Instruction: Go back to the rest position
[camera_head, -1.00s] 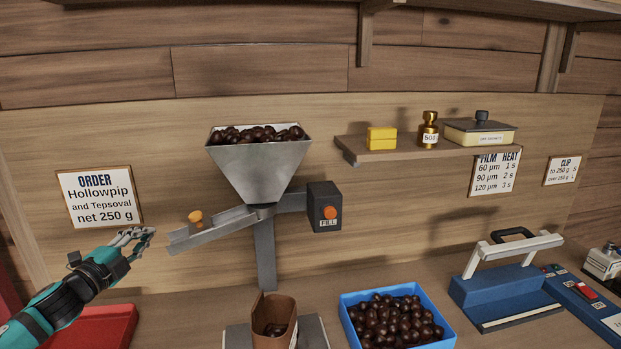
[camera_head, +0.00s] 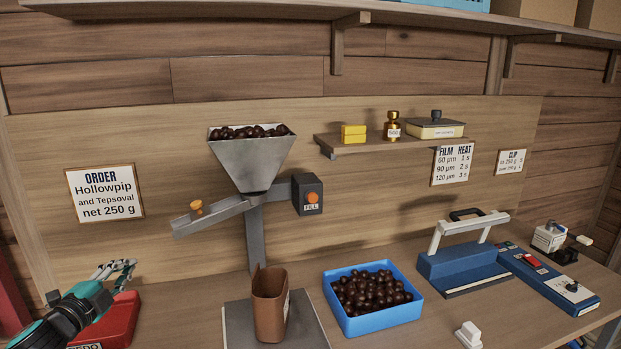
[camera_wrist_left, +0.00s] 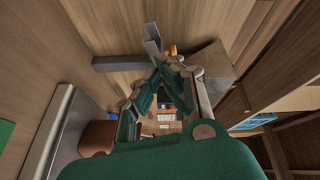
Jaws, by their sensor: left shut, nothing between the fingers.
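My left gripper (camera_head: 124,268) is at the lower left of the head view, above the red scale (camera_head: 112,322) and left of the chute. It is shut and empty. In the left wrist view the gripper's fingers (camera_wrist_left: 158,68) meet at the tips, and the chute of the dispenser shows beyond them. My right gripper is not in view.
The hopper (camera_head: 248,165) of chestnuts stands over a brown bag (camera_head: 270,310) on a grey plate (camera_head: 238,325). A blue crate (camera_head: 375,326) of chestnuts and a blue sealer (camera_head: 460,268) stand to the right. A shelf (camera_head: 390,147) juts from the wall. Bare bench lies between crate and sealer.

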